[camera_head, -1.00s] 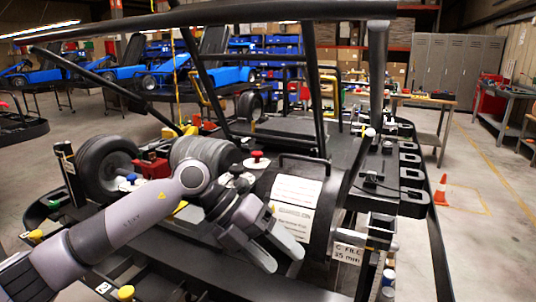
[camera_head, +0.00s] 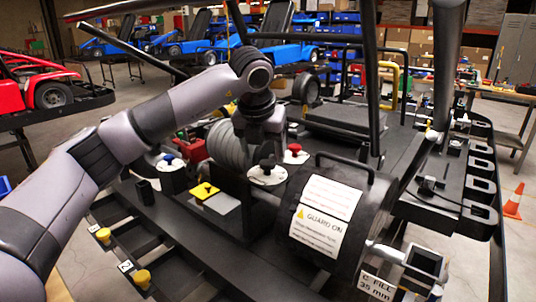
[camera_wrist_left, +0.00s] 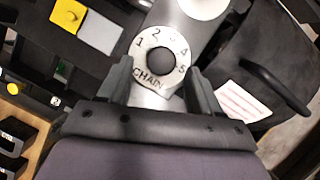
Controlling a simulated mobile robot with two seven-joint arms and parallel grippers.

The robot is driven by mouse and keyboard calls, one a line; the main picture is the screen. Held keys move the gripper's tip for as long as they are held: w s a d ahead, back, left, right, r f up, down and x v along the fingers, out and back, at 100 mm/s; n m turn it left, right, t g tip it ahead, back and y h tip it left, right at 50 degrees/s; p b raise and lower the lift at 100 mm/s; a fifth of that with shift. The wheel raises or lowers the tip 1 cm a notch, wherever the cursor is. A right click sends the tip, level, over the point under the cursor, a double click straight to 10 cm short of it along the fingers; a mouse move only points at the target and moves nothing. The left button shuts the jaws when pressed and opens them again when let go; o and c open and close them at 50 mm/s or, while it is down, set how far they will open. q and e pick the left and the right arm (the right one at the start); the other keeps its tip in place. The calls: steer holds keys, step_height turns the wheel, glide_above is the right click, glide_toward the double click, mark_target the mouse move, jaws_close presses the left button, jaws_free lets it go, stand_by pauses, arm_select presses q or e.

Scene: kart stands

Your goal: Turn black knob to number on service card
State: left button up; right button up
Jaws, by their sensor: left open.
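The black knob (camera_head: 267,164) stands on a round white dial (camera_head: 266,177) among the stand's parts. In the left wrist view the black knob (camera_wrist_left: 161,62) is centred on the dial (camera_wrist_left: 143,46), which reads 1 to 5 and CHAIN. I cannot tell where the knob points. My left gripper (camera_head: 261,150) points down over the dial. In the left wrist view the left gripper (camera_wrist_left: 159,68) is open, with one finger on each side of the knob and gaps between. Printed sheets (camera_head: 322,215) reading GUARD ON lie on a black drum; I cannot tell whether one is the service card. My right gripper is out of view.
A red knob (camera_head: 294,148) on a white disc is right of the dial, and a blue knob (camera_head: 169,157) is left. A yellow plate (camera_head: 205,190) lies in front. The black drum (camera_head: 374,215) and frame bars stand close right. A tag (camera_head: 377,287) reads C FILL 35 mm.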

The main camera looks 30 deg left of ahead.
mark_target(267, 167)
arm_select(q)
steer(key=shift+x, duration=1.2)
steer(key=shift+c, duration=0.3)
steer(key=c, duration=1)
steer(key=shift+o, duration=0.2)
